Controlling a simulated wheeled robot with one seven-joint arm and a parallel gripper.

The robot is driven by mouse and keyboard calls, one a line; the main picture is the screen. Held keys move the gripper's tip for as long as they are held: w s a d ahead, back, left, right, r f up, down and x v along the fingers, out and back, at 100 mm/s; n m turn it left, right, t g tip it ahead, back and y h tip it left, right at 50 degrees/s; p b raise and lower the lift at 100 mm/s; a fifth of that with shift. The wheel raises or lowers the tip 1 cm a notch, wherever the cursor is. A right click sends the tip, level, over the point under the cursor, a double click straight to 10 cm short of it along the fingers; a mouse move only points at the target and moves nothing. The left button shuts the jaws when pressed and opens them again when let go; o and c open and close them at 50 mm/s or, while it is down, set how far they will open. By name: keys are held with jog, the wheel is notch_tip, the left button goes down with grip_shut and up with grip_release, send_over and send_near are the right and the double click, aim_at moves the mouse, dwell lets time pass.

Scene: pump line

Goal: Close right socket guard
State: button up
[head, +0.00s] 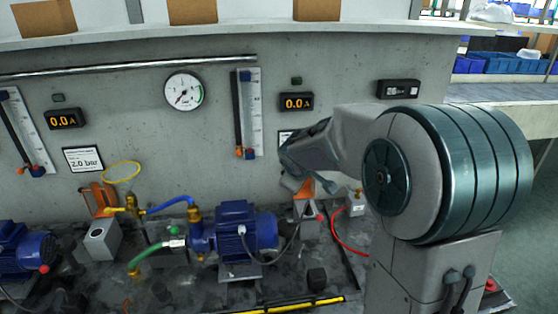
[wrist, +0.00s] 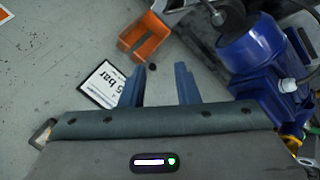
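The right socket (head: 307,222) is a grey box on the bench, right of the blue pump motor in the head view. Its orange guard (head: 305,188) stands raised above and behind the box, partly hidden by my arm. In the wrist view an orange bracket-shaped guard (wrist: 132,39) lies just beyond my fingertips, at upper left. My gripper (wrist: 160,68) is open, with its two blue fingers apart and nothing between them. A gap shows between the fingers and the guard in that view. In the head view my wrist hides the fingers.
The blue pump motor (head: 245,230) stands left of the socket and shows at right in the wrist view (wrist: 255,50). A red cable (head: 347,245) curves right of the socket. A bar label (wrist: 103,84) is on the wall near my left finger. The left socket (head: 101,240) has a raised orange guard.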

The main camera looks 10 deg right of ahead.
jog(key=w+f+n, duration=0.1)
jog(key=w+f, duration=0.4)
jog(key=w, duration=0.4)
jog(key=w+a+f+n+t+y+p, duration=0.1)
jog(key=w+f+n, duration=0.1)
jog(key=w+f, duration=0.3)
jog(key=w, duration=0.4)
jog(key=shift+w+f+y+p, duration=0.2)
jog(key=shift+y+p, duration=0.1)
grip_shut()
